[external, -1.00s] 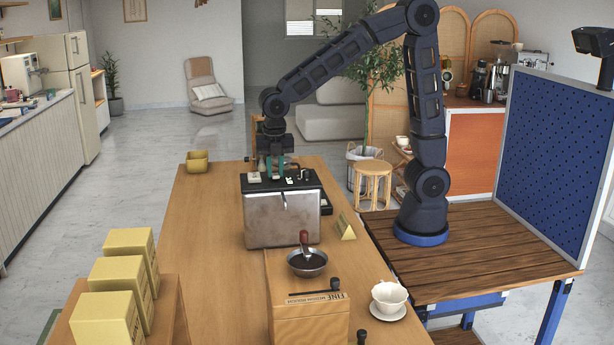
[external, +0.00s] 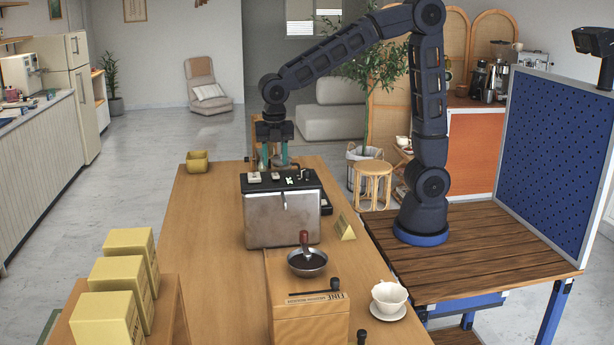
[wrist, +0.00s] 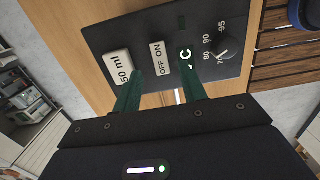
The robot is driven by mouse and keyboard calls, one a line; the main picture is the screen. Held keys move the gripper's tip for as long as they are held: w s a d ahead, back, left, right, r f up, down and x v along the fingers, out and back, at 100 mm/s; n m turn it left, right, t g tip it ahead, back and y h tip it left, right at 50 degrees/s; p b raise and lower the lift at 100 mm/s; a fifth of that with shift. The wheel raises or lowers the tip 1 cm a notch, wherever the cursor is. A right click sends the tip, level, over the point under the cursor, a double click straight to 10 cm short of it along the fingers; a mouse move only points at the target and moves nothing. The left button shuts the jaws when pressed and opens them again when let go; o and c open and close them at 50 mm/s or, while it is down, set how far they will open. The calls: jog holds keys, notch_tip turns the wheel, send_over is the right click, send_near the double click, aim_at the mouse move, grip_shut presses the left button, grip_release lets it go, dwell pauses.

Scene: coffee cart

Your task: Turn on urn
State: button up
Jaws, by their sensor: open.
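The urn (external: 282,220) is a metal-sided box with a black top, standing on the wooden table. In the wrist view its black control panel (wrist: 112,38) carries a white OFF/ON piece (wrist: 158,59), a white "50 ml" piece (wrist: 118,67), and a dial (wrist: 222,55) with temperature marks.
A white cup (external: 389,296) stands on a saucer at the right. A yellow sign (external: 346,228) is beside the urn. Yellow boxes (external: 125,270) stand front left.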

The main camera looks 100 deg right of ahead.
aim_at(276, 175)
notch_tip(276, 175, up, 7)
jog(key=shift+a, duration=0.2)
jog(key=shift+f, duration=0.1)
jog(key=s+d+f+m+t, duration=0.1)
jog(key=s+m+t, duration=0.3)
jog(key=s+m, duration=1.4)
jog(key=s, duration=0.9)
jog(key=shift+s+d+f+t+y, duration=0.2)
jog(key=shift+d+t+y, duration=0.1)
jog(key=shift+d+y, duration=0.1)
